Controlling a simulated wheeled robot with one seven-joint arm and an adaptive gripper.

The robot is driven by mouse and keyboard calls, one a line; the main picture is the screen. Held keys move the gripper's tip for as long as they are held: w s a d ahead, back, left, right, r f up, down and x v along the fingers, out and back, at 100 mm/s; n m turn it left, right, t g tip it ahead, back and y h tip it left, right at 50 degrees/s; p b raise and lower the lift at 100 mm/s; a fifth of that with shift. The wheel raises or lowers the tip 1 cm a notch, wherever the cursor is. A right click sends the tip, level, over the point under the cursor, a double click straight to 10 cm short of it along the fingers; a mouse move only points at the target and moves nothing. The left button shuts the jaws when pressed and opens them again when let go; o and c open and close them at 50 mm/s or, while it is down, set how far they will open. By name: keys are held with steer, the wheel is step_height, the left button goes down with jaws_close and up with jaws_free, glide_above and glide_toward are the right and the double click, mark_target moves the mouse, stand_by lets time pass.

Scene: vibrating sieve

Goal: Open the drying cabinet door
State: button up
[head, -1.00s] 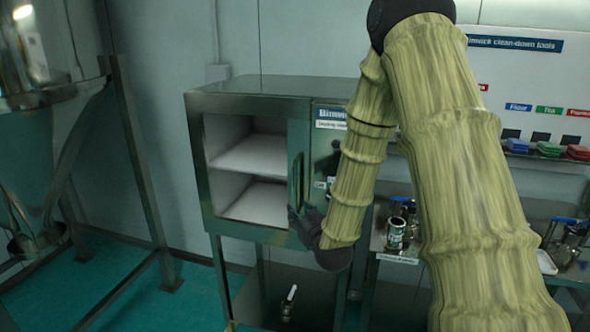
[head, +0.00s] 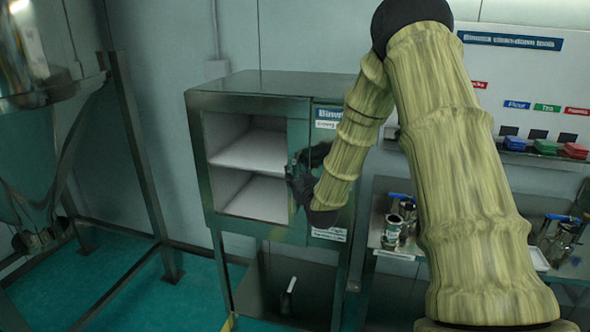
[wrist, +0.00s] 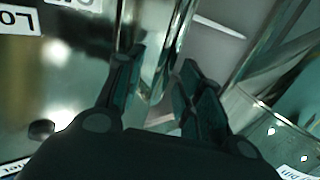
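The drying cabinet (head: 262,82) is a dark metal box on legs. Its front shows a framed door (head: 247,106) with two white shelves visible behind it. The door frame looks flush with the cabinet front. My gripper (head: 298,178) is at the door's right side, over the upright handle, which it hides in the head view. In the wrist view my gripper (wrist: 163,88) has its two dark fingers apart, with a shiny upright bar, apparently the handle (wrist: 166,55), between them. I cannot tell whether either finger touches it.
A metal hopper on a leg frame (head: 140,150) stands to the left. A bench (head: 385,195) with a tin (head: 393,232) and tools is to the right, below a wall board (head: 512,41). Floor is free before the cabinet's left side (head: 195,300).

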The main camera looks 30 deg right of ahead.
steer(key=shift+x, duration=0.85)
jaws_close()
steer(key=shift+a+f, duration=0.1)
steer(key=shift+a, duration=0.1)
